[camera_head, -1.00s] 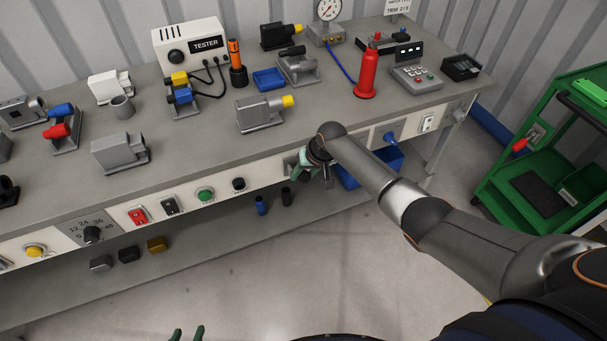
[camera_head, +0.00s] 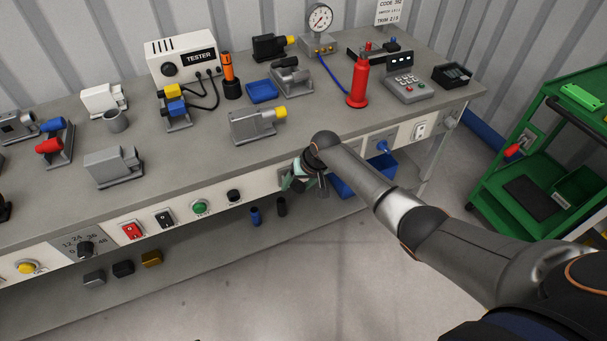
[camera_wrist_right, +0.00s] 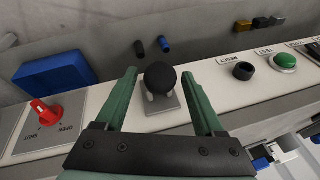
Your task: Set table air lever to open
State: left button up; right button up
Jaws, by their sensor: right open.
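A black ball-topped lever (camera_wrist_right: 160,77) stands on a grey plate on the bench's front panel. In the right wrist view it sits between the two green fingers of my right gripper (camera_wrist_right: 158,88), which is open. In the head view my right gripper (camera_head: 300,181) is at the panel and hides this lever. A red handle (camera_wrist_right: 42,112) on a labelled plate is left of it in the wrist view. A blue-handled control (camera_head: 383,147) is farther right along the panel. No readable label shows which is the table air lever.
A green button (camera_wrist_right: 285,62) and a black knob (camera_wrist_right: 243,71) are beside the lever. A blue bin (camera_wrist_right: 55,82) hangs close to the panel. The grey bench top (camera_head: 215,145) holds several devices above.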

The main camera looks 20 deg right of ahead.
jog(key=p+v, duration=0.2)
jog(key=v, duration=1)
jog(key=s+a+f+n+t, duration=0.1)
jog(key=s+a+f, duration=0.2)
jog(key=s+f, duration=0.4)
jog(key=s+a+f+n+t, duration=0.1)
jog(key=s+f+t, duration=0.1)
jog(key=s, duration=0.7)
jog(key=s+a+f+n+t, duration=0.2)
jog(key=s, duration=0.7)
jog(key=shift+s+a+f+t, duration=0.2)
jog(key=shift+s+f+t, duration=0.1)
jog(key=shift+s+f, duration=0.1)
